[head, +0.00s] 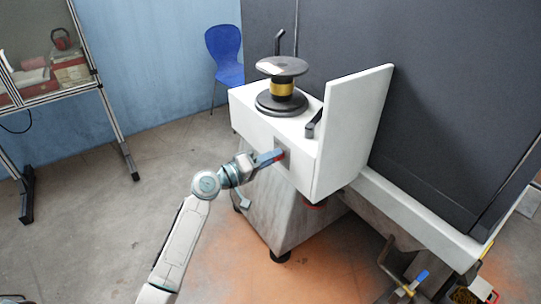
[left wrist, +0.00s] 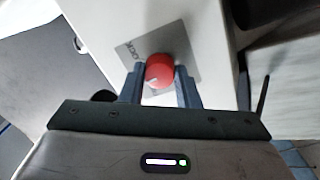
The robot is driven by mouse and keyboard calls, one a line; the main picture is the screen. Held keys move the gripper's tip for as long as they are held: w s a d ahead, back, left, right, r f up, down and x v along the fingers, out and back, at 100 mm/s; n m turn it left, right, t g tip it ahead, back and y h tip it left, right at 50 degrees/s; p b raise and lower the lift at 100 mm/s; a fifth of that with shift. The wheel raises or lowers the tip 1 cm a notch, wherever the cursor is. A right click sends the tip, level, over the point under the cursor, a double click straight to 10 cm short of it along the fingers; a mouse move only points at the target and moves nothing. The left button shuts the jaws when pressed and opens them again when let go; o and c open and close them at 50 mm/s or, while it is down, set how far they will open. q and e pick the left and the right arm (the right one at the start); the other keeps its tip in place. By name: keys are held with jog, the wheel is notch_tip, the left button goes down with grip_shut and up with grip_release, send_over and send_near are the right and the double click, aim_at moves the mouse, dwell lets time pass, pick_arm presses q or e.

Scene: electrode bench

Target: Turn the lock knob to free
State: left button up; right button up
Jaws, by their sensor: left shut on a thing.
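The lock knob (left wrist: 160,71) is red and round with a pale pointer mark, set on a grey plate (left wrist: 188,38) with dark lettering, partly hidden. In the left wrist view my left gripper (left wrist: 161,84) has a finger on each side of the knob and is shut on it. In the head view the left gripper (head: 276,156) reaches the front face of the white bench unit (head: 262,132), where a bit of red and the grey plate show. My right gripper is not in view.
A black and brass spool-like stand (head: 282,87) sits on top of the unit, beside an upright white panel (head: 352,130). A black lever (head: 314,122) is on the top near the panel. A blue chair (head: 224,56) stands behind. Open floor lies to the left.

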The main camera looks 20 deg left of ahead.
pick_arm(q)
jog(key=shift+n+t+p, duration=0.3)
jog(key=shift+n+p, duration=1.6)
jog(key=shift+n, duration=2.1)
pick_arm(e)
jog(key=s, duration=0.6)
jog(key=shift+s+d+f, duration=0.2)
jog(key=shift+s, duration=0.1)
pick_arm(q)
jog(key=o, duration=1)
